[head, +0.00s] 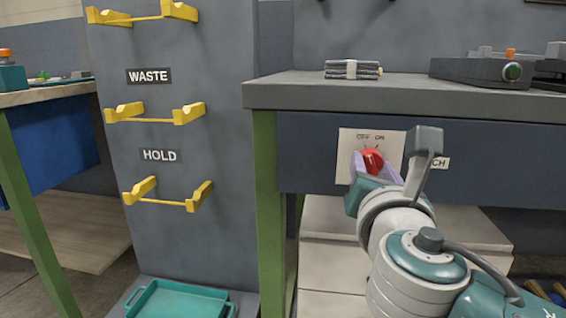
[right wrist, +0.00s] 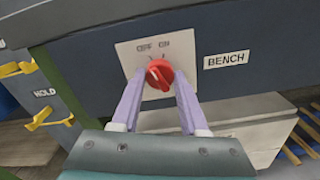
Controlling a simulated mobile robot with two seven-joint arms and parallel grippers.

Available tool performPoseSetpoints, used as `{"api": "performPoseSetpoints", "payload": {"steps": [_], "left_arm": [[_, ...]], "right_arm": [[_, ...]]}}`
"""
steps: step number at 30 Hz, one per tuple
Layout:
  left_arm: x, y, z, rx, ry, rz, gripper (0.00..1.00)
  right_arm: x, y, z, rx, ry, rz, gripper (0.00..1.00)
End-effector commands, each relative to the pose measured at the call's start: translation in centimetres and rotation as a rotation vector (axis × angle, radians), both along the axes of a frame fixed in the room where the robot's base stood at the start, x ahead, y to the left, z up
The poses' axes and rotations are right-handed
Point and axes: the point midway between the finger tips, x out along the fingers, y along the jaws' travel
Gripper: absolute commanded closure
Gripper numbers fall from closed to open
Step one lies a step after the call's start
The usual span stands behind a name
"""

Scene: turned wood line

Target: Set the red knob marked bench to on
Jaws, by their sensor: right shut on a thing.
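The red knob (head: 373,159) sits on a pale plate (head: 350,145) on the front of the grey bench. The plate has OFF printed at upper left and ON at upper right. In the right wrist view the knob (right wrist: 159,75) sits below these words, and its white mark seems to lean to the upper left, toward OFF. A BENCH label (right wrist: 226,60) is right of the plate. My right gripper (head: 373,166) is shut on the knob, with one lavender finger on each side. My left gripper is not in view.
Left of the bench, a grey panel (head: 225,110) carries yellow hooks and WASTE and HOLD signs. A teal tray (head: 180,301) lies below it.

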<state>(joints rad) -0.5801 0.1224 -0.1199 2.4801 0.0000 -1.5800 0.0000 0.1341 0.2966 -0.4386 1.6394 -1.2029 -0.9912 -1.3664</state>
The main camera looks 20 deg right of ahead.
Motion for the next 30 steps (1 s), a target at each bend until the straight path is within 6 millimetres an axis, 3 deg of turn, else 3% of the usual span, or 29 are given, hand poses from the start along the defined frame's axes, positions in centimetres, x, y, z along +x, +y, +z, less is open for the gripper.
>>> {"api": "performPoseSetpoints", "payload": {"steps": [11,30], "left_arm": [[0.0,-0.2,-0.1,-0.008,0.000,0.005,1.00],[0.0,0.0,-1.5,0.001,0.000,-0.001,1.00]], "right_arm": [[0.0,0.0,0.0,0.058,-0.035,-0.001,1.00],[0.0,0.0,-0.1,0.484,-0.299,-0.002,1.00]]}}
